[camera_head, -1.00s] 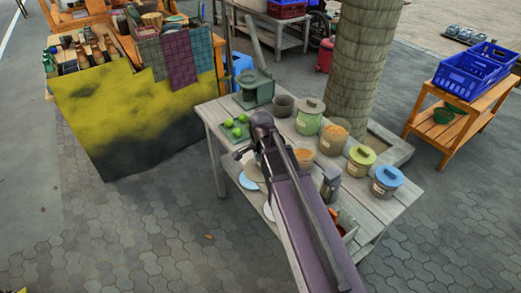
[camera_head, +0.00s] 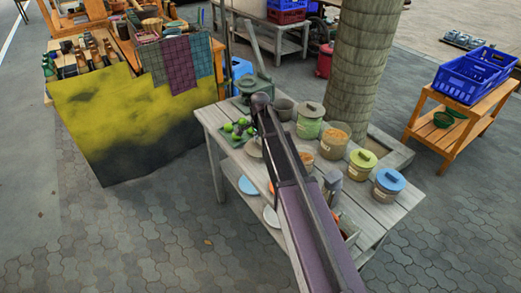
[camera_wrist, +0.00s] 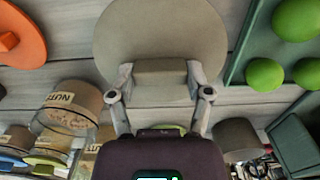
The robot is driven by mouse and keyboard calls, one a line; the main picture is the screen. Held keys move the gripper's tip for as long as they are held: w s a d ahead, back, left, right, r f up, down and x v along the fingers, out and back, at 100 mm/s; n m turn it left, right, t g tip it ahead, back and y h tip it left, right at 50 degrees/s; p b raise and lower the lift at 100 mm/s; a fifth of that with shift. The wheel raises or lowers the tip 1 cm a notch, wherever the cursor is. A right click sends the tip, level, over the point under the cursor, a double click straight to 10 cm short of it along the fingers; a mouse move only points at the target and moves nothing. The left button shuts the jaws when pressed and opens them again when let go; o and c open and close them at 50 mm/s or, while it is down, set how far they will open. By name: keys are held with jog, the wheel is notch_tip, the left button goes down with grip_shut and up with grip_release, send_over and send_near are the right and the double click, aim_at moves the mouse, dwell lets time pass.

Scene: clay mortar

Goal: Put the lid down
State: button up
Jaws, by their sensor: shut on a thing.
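In the wrist view, my gripper (camera_wrist: 160,78) is shut on the block handle of a round grey-beige lid (camera_wrist: 160,28). The lid's disc extends beyond the fingertips, over or on the grey plank table; I cannot tell whether it touches the wood. In the head view, the lid (camera_head: 253,147) shows partly at the left of my arm, which hides the rest of it and the fingers. An open jar of orange-brown contents (camera_head: 335,138) stands right of my arm.
A tray with green limes (camera_wrist: 240,65) lies close beside the lid. An orange lid (camera_wrist: 20,38) is on its other side. A green-lidded jar (camera_head: 310,120), yellow-lidded jar (camera_head: 361,162), blue-lidded jar (camera_head: 388,184) and grey bowl (camera_head: 283,107) stand on the table (camera_head: 222,147).

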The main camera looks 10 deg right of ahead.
aim_at(260, 149)
jog(key=shift+w, duration=0.15)
jog(key=shift+f+b, duration=1.75)
jog(key=shift+f, duration=0.15)
jog(key=o, duration=1)
jog(key=shift+o, duration=0.2)
notch_tip(260, 149, up, 12)
jog(key=p, duration=1.2)
